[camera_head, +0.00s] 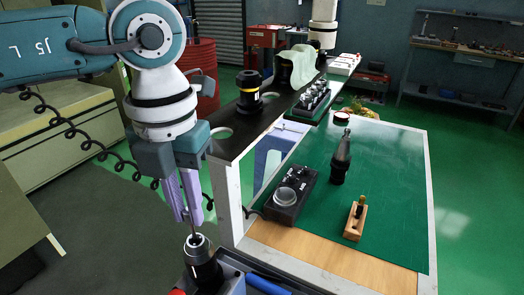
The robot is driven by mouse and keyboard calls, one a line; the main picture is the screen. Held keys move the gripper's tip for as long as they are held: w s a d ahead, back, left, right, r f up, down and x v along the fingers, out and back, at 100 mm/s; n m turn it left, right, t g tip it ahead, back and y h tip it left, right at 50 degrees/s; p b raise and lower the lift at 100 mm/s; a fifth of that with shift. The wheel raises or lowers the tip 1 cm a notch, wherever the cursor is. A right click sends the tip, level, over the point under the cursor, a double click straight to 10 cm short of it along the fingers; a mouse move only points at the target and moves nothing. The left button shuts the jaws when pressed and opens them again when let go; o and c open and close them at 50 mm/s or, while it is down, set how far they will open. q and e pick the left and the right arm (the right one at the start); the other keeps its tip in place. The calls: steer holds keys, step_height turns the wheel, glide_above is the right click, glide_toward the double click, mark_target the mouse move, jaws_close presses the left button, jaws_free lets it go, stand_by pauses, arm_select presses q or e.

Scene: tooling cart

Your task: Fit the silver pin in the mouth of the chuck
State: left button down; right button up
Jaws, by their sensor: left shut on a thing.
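My left gripper (189,217) reaches down from the left with its pale purple fingers shut on the silver pin (193,233). Only a small part of the pin shows below the fingertips. The chuck (203,264) is a dark, upright cylinder with a lighter ring at its mouth, directly under the fingers at the lower left. The pin's lower end appears at the chuck's mouth. I cannot tell how deep it sits or whether it touches the rim. My right gripper is not in view.
A raised dark shelf (235,130) with holes and holders stands close to my left gripper.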

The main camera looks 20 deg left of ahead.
arm_select(q)
steer(key=shift+f+b, duration=0.9)
steer(key=shift+f, duration=0.2)
stand_by(0.4)
stand_by(0.4)
steer(key=c, duration=0.8)
jaws_free()
steer(key=shift+o, duration=0.2)
steer(key=shift+r, duration=0.1)
